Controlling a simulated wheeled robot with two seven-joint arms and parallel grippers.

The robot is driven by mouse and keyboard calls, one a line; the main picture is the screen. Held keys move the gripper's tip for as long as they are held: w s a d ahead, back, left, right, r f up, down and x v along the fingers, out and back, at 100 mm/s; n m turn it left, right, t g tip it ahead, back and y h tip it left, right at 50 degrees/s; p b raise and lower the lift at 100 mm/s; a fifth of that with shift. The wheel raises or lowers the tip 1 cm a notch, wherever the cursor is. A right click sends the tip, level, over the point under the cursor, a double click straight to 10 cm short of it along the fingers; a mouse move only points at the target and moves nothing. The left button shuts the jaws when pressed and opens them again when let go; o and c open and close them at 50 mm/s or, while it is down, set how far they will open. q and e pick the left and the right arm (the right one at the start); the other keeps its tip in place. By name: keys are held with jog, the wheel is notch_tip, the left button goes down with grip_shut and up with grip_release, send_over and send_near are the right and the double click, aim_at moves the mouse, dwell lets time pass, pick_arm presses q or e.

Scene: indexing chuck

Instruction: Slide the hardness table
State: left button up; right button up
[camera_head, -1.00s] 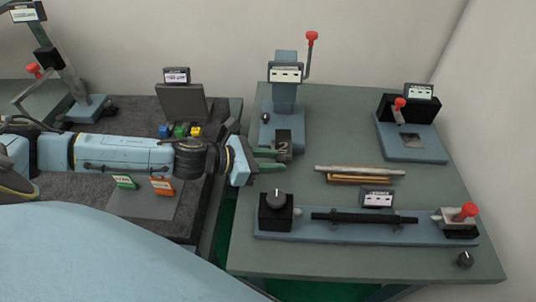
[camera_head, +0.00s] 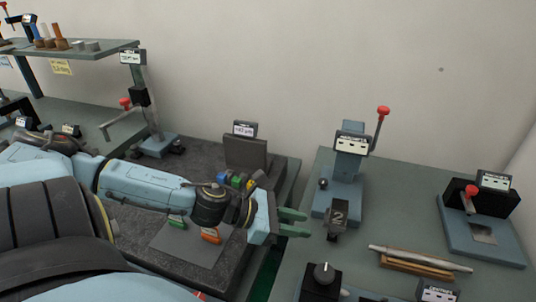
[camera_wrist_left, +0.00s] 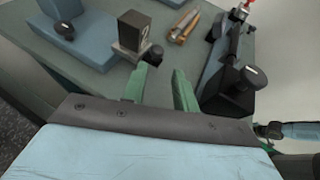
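The upright blue tester (camera_head: 350,170) with a white label and a red-knobbed lever stands on the grey-green table, right of my left gripper. A dark block marked 2 (camera_head: 337,214) sits at the front of its base; which part is the hardness table is not clearly marked. The block also shows in the left wrist view (camera_wrist_left: 132,32), beyond and left of the fingertips. My left gripper (camera_head: 294,222) points at the block from the left with a small gap. Its green fingers (camera_wrist_left: 165,78) are apart with nothing between them. My right gripper is not clearly visible.
A fixture with a black knob (camera_head: 323,274) stands in front of the block. A metal rod (camera_head: 420,258) lies to the right. Another red-knobbed device (camera_head: 487,230) stands farther right. A dark bench (camera_head: 190,155) with coloured pieces lies left, across a gap.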

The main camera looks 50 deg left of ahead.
pick_arm(q)
jog(key=p+v, duration=0.4)
jog(key=v, duration=0.2)
jog(key=shift+s+a, duration=0.15)
jog(key=shift+s, duration=0.1)
jog(key=shift+r, duration=0.2)
dwell(0.5)
